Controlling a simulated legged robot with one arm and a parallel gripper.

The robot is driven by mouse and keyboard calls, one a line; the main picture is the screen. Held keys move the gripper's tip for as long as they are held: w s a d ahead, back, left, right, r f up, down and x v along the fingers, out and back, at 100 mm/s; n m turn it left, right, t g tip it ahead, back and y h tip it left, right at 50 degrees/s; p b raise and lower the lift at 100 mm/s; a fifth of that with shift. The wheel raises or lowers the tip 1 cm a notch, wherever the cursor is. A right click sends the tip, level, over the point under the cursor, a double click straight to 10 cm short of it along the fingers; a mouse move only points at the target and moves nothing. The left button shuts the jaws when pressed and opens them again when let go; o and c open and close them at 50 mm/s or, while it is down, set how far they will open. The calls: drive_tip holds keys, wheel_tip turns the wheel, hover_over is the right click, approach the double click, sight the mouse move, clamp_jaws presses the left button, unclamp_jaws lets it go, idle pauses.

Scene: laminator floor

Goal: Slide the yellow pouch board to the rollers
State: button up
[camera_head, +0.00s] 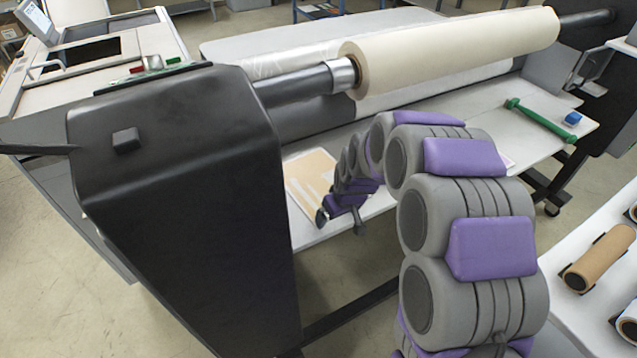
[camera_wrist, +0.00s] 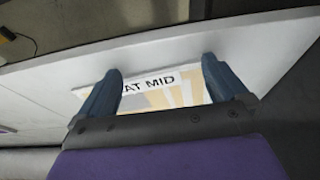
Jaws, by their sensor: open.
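The yellow pouch board (camera_head: 308,180) lies flat on the left part of the white feed table (camera_head: 316,237), with printed light and tan areas. In the wrist view the board (camera_wrist: 172,95) shows between and beyond my fingers, with a white strip reading "AT MID". My gripper (camera_head: 340,221) is low over the table's front edge, at the right side of the board. In the wrist view its two blue-grey fingers (camera_wrist: 162,72) are spread apart on either side of the label. I cannot tell whether they touch the board. The rollers' contact line is mostly hidden by the arm.
A large cream roll (camera_head: 455,52) on a dark shaft spans the machine above the table. A black end housing (camera_head: 185,190) stands at left. A green-handled tool (camera_head: 542,119) and a blue item (camera_head: 573,118) lie at the table's right. A brown roll (camera_head: 600,257) rests at lower right.

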drive_tip(key=shift+s+a, duration=0.15)
drive_tip(key=shift+a, duration=0.1)
drive_tip(key=shift+w+a+p, duration=0.3)
drive_tip(key=shift+w+a, duration=0.1)
drive_tip(key=shift+w, duration=0.2)
drive_tip(key=shift+w+a+p, duration=0.25)
drive_tip(key=shift+w+a, duration=0.15)
drive_tip(key=shift+w, duration=0.2)
idle(0.5)
drive_tip(key=shift+s+d, duration=0.1)
drive_tip(key=shift+s, duration=0.05)
idle(0.5)
drive_tip(key=shift+w+d, duration=0.5)
drive_tip(key=shift+d, duration=0.4)
drive_tip(key=shift+w+a+p, duration=0.25)
drive_tip(key=shift+w+p, duration=0.15)
drive_tip(key=shift+w, duration=0.1)
drive_tip(key=shift+w+a, duration=0.2)
drive_tip(key=shift+w, duration=0.05)
drive_tip(key=shift+w+a, duration=0.45)
drive_tip(key=shift+w, duration=0.15)
